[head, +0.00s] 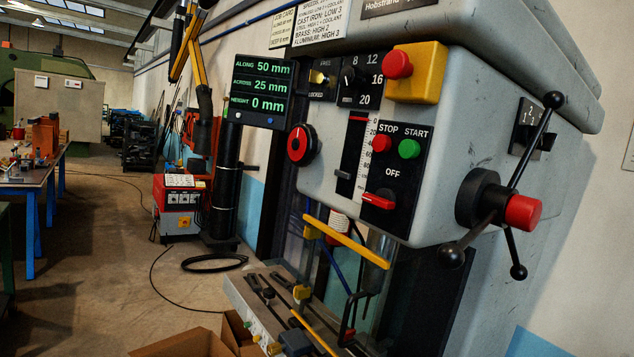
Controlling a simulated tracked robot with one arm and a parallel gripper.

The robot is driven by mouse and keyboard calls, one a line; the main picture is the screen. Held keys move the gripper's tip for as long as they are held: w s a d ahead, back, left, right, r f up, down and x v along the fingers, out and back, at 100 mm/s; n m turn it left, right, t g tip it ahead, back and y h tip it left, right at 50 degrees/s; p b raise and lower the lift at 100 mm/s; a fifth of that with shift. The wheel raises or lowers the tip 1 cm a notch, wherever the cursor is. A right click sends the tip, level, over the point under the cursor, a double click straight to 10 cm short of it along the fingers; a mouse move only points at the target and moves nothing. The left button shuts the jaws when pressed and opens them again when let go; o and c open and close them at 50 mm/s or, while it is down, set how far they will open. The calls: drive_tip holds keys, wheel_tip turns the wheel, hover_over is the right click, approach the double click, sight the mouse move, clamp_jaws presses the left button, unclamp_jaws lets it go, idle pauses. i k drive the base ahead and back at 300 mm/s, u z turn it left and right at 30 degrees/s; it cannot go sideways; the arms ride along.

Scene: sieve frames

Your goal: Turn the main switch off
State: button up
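The machine head (440,190) is a large grey drill-type machine that fills the right of the head view. On its front is a black panel with a red STOP button (381,143) and a green START button (409,149). Below them is the word OFF (393,173). A red switch handle (379,201) sits under that word. The handle lies nearly crosswise, sloping slightly down to the right. No label tells which switch is the main one. My gripper is not in view, and nothing touches the panel.
A yellow box with a red mushroom button (398,65) is above the panel. A red-centred dial (301,145) is at its left. A spoked feed handle (499,205) juts out at right. A yellow bar (345,240) crosses below. A cardboard box (185,344) is at the bottom.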

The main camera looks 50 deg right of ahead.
sight(383, 200)
drive_tip(key=z, duration=0.4)
drive_tip(key=i, duration=1.05)
drive_tip(key=z, duration=0.6)
